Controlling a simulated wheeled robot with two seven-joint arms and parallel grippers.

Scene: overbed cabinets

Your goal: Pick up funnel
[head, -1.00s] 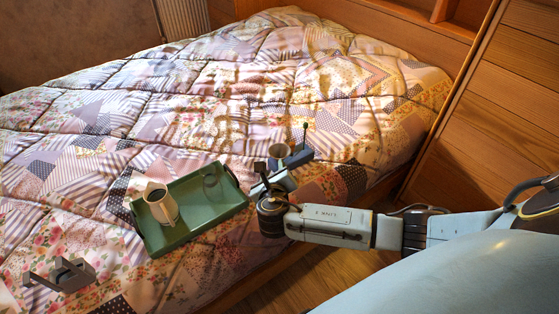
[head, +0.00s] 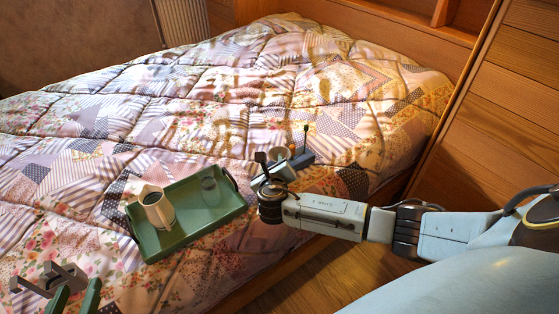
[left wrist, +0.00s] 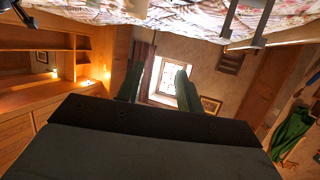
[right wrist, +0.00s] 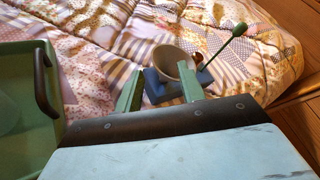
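A pale, round-mouthed piece that looks like the funnel (right wrist: 170,58) stands by a blue block in the right wrist view, just beyond my right fingers.
A green tray (head: 220,212) on the quilted bed (head: 200,100) holds a pale pitcher (head: 157,208) and a clear glass (head: 210,190). A blue block (right wrist: 155,88) and green round-tipped rod (right wrist: 225,42) adjoin the funnel.

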